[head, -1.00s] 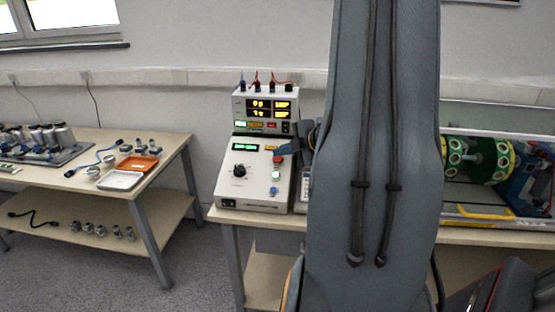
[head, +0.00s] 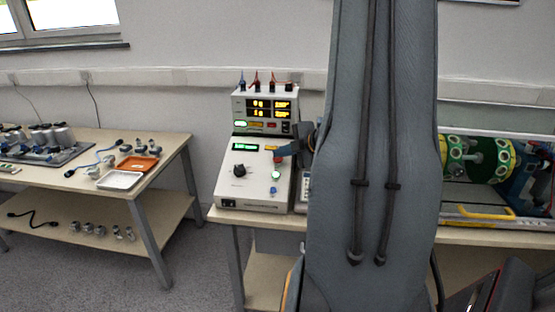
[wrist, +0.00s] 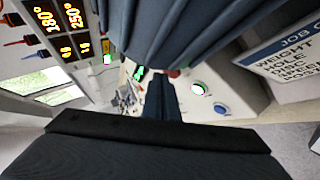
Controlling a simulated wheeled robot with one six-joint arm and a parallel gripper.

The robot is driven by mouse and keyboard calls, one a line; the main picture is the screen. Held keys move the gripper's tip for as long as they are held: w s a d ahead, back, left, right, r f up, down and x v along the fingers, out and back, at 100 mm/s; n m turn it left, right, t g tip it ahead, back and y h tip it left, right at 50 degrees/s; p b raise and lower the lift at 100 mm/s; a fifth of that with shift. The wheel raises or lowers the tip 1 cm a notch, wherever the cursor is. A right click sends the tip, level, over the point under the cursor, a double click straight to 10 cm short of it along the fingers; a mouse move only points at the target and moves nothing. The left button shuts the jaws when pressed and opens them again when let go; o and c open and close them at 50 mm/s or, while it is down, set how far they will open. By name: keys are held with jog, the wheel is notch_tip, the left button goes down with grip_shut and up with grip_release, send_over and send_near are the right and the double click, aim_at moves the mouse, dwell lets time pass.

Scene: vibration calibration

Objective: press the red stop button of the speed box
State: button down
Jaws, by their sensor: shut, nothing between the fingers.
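The speed box (head: 232,190) is a pale sloped box on the bench. It has a lit green display (head: 244,147), a black knob (head: 239,170), a green button (head: 275,175) and a blue one (head: 273,190). My gripper (head: 277,154) is shut and empty, its tip over the upper right of the panel. The red stop button is mostly hidden by my fingers; a red sliver of it (wrist: 174,73) shows beside them in the wrist view. I cannot tell whether the fingertips touch it.
A meter unit (head: 265,106) with lit digits and cable plugs stands behind the speed box. A machine with a green rotor (head: 470,160) is at the right. A side table with an orange tray (head: 138,163) and a white tray (head: 120,180) stands left across a gap.

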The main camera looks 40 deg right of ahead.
jog(key=shift+d+f, duration=0.15)
jog(key=shift+f, duration=0.2)
dwell(0.5)
jog(key=shift+r, duration=0.1)
jog(key=shift+s+a+r+p, duration=0.15)
jog(key=shift+a+r+p, duration=0.1)
jog(key=shift+r+p, duration=0.35)
jog(key=r+p, duration=0.1)
jog(key=s+a+r+p, duration=0.1)
jog(key=r, duration=0.1)
jog(key=r+p, duration=0.1)
jog(key=shift+s+a+r+p, duration=0.2)
jog(key=shift+a+r+p, duration=0.1)
jog(key=shift+a+p, duration=0.05)
dwell(1.0)
